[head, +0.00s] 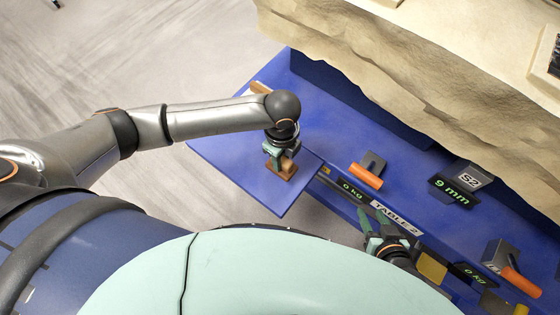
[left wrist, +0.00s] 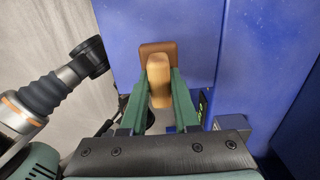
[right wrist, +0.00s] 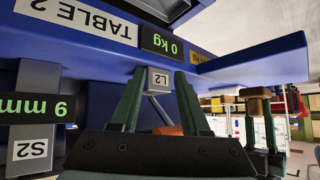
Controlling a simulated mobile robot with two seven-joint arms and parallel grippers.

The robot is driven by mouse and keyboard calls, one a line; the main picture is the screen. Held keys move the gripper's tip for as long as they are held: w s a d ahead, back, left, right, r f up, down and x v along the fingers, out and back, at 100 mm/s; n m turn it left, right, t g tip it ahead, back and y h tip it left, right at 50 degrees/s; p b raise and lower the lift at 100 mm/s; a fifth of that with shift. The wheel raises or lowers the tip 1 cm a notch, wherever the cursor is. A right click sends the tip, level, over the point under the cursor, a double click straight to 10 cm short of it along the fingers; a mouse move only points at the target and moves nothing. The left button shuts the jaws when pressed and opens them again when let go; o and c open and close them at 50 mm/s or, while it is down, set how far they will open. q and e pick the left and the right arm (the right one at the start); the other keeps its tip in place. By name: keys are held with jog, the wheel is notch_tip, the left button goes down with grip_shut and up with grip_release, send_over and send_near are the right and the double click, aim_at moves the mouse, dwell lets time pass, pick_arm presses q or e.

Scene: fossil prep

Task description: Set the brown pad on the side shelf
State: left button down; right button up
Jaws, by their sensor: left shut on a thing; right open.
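The brown pad (head: 281,173) has a flat brown base and a tan upright grip, which shows in the left wrist view (left wrist: 158,72). My left gripper (head: 279,158) is shut on the grip, base downward, over the blue side shelf (head: 235,165) near its front right corner. In the upside-down right wrist view the pad (right wrist: 256,92) seems a little above the shelf (right wrist: 250,60); contact is not clear. My right gripper (head: 377,226) is open and empty by the table front; its spread fingers show in the right wrist view (right wrist: 159,78).
A tan-orange piece (head: 261,88) lies at the shelf's far edge. An orange-handled block (head: 366,175) and a "9 mm" display (head: 453,192) stand on the blue table to the right. A large pale rock (head: 400,55) fills the back. The shelf's middle is clear.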

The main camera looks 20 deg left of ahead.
pick_arm(q)
jog(key=f, duration=0.2)
jog(key=f+b, duration=0.1)
jog(key=shift+w+a+f, duration=0.2)
jog(key=shift+w+a, duration=0.05)
jog(key=shift+w, duration=0.1)
jog(key=shift+f, duration=0.25)
pick_arm(e)
jog(key=shift+a+f, duration=0.4)
pick_arm(q)
jog(key=shift+f, duration=0.1)
jog(key=c, duration=0.7)
grip_release()
jog(key=shift+o, duration=0.2)
pick_arm(e)
jog(key=shift+d, duration=0.2)
pick_arm(q)
notch_tip(320, 180, up, 11)
jog(key=p, duration=0.2)
jog(key=shift+p, duration=0.35)
jog(key=shift+r, duration=0.6)
pick_arm(e)
jog(key=shift+s+d+r, duration=0.4)
jog(key=shift+d+r, duration=0.25)
